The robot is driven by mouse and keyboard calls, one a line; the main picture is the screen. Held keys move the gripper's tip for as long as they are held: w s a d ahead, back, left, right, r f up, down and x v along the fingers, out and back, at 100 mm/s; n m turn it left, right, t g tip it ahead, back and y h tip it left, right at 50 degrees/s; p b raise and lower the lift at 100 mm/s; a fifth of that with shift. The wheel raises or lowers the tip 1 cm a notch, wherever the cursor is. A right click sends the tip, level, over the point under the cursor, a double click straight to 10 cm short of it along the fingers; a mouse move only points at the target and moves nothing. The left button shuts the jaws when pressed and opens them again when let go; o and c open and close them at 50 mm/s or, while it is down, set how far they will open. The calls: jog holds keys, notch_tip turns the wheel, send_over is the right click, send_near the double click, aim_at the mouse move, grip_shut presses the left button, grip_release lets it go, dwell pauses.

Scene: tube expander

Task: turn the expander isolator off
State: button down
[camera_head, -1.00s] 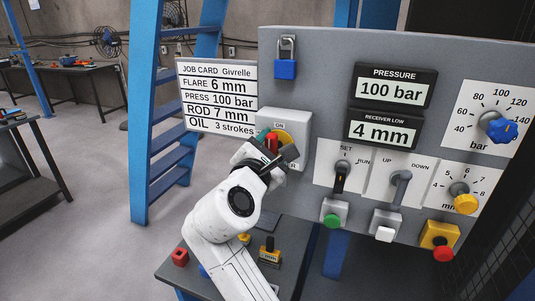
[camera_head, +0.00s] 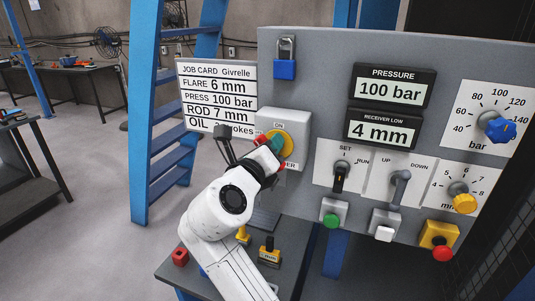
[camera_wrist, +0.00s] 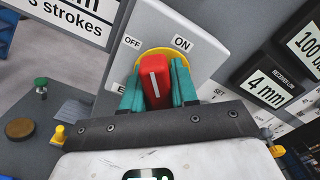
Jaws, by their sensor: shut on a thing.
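The isolator is a light grey box (camera_head: 297,128) on the left of the panel, with a yellow disc (camera_head: 288,150) and a red handle. In the wrist view the red handle (camera_wrist: 156,82) stands out from the yellow disc (camera_wrist: 183,58). Its white line points between the OFF label (camera_wrist: 132,42) and the ON label (camera_wrist: 182,43). My gripper (camera_wrist: 157,84) is shut on the handle, one teal finger on each side. In the head view my gripper (camera_head: 275,146) is tilted in front of the box and mostly hides the handle.
A job card (camera_head: 218,95) hangs left of the box, close to my wrist. A blue padlock (camera_head: 285,68) is above it. Switches and a green button (camera_head: 331,219) are to the right.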

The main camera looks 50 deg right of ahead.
jog(key=c, duration=1.2)
grip_release()
jog(key=shift+s+d+f, duration=0.15)
jog(key=shift+d+f, duration=0.1)
jog(key=shift+d, duration=0.15)
jog(key=shift+o, duration=1.2)
jog(key=shift+r, duration=0.1)
jog(key=shift+a, duration=0.1)
jog(key=shift+a+r+p, duration=0.25)
jog(key=shift+a+p, duration=0.3)
jog(key=shift+p, duration=0.1)
jog(key=shift+p+v, duration=1.05)
jog(key=shift+s+a+f, duration=0.1)
jog(key=shift+a+f, duration=0.1)
jog(key=shift+a, duration=0.1)
